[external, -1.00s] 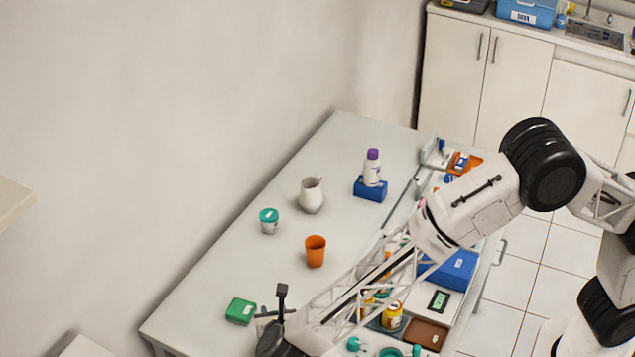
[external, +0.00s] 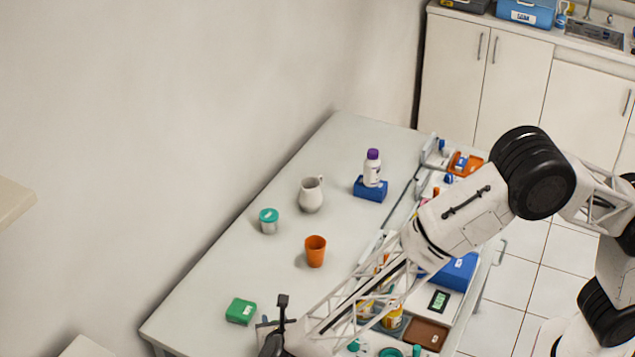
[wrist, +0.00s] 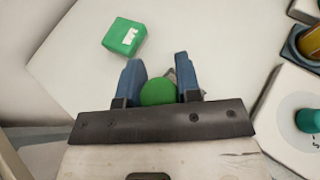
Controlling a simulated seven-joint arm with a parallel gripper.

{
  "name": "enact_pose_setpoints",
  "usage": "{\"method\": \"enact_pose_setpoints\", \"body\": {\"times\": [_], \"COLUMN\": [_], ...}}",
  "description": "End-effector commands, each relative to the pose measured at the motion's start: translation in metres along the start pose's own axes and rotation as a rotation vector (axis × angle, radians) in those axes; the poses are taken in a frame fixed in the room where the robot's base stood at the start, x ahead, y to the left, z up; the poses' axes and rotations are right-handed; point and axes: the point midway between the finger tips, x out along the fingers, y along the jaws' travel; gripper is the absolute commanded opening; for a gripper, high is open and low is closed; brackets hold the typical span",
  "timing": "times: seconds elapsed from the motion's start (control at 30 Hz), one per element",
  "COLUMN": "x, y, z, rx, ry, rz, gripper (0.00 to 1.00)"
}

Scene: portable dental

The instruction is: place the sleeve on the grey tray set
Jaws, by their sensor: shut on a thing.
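In the wrist view, my gripper (wrist: 157,72) has its two blue fingers around a green round thing (wrist: 158,92), shut on it above the pale table. A small grey piece (wrist: 171,74) shows just beyond it, partly hidden. I cannot tell whether the held thing is the sleeve. In the external view, the gripper is at the bottom edge, and its fingers and load are mostly hidden or cut off. The tray set at the table's right side is partly hidden by my arm; a dark grey tray with a yellow can (external: 393,318) shows there.
A green box (external: 241,311) lies near the gripper; the wrist view shows it up left (wrist: 123,37). An orange cup (external: 315,251), a teal-lidded jar (external: 269,221), a white jug (external: 311,195) and a bottle (external: 372,168) in a blue holder stand farther back. Bare table lies between them.

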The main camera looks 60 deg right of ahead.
Motion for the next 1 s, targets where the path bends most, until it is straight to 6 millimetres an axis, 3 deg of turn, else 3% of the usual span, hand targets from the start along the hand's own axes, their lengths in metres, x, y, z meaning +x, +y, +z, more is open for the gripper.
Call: {"method": "enact_pose_setpoints", "body": {"times": [0.17,0.2,0.33,0.77,1.0], "x": [0.001,0.001,0.001,-0.001,-0.022], "y": [0.000,0.000,0.000,0.000,0.000], "z": [-0.003,-0.002,-0.002,0.001,0.001], "rx": [0.000,0.000,0.000,0.000,0.001], "ry": [0.000,0.000,0.000,0.000,0.000], "rz": [0.000,0.000,0.000,0.000,0.002], "gripper": [0.10,0.38,0.57,0.57,0.57]}}
